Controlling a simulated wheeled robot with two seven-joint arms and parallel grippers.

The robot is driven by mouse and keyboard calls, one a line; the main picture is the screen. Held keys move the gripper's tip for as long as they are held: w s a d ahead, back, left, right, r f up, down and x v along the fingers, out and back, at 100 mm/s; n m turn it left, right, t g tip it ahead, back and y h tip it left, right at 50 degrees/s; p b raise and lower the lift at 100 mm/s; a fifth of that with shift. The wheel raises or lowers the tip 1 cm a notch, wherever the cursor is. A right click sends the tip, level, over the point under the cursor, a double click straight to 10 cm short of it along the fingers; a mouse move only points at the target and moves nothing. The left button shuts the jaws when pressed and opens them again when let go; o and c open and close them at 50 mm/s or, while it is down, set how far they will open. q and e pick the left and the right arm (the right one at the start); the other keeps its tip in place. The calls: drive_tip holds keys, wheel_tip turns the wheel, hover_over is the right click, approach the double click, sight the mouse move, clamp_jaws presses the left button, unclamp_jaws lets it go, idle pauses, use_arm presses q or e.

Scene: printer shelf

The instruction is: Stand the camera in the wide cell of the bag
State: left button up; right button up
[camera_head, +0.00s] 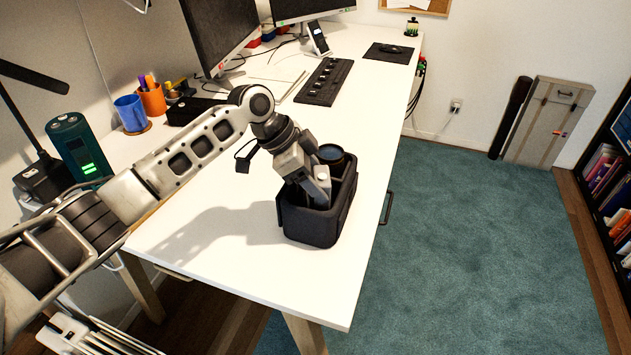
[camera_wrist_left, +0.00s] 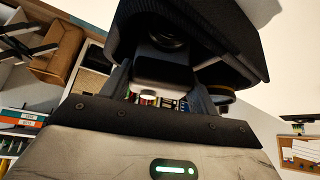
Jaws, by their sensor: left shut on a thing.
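The black open-topped bag (camera_head: 312,226) stands near the right edge of the white desk. My left gripper (camera_head: 318,192) points down into its near part, shut on the camera. The camera is mostly hidden by the gripper and bag walls in the head view; in the left wrist view the dark camera body (camera_wrist_left: 162,70) shows between the fingers, against the bag (camera_wrist_left: 240,40). A round lens (camera_head: 331,153) stands in the bag's far part, beside the gripper. I cannot tell whether the camera touches the bag's floor. My right gripper is not in view.
The keyboard (camera_head: 324,81), monitors (camera_head: 222,32), blue cup (camera_head: 131,112) and orange pen holder (camera_head: 151,99) stand farther back on the desk (camera_head: 230,240). A mouse mat (camera_head: 388,53) lies at the far right. The desk left of the bag is clear.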

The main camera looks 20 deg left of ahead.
use_arm(q)
drive_tip(key=shift+f, duration=0.6)
drive_tip(key=o, duration=1)
drive_tip(key=shift+f, duration=0.1)
drive_tip(key=shift+c, duration=0.2)
drive_tip(key=v, duration=1.2)
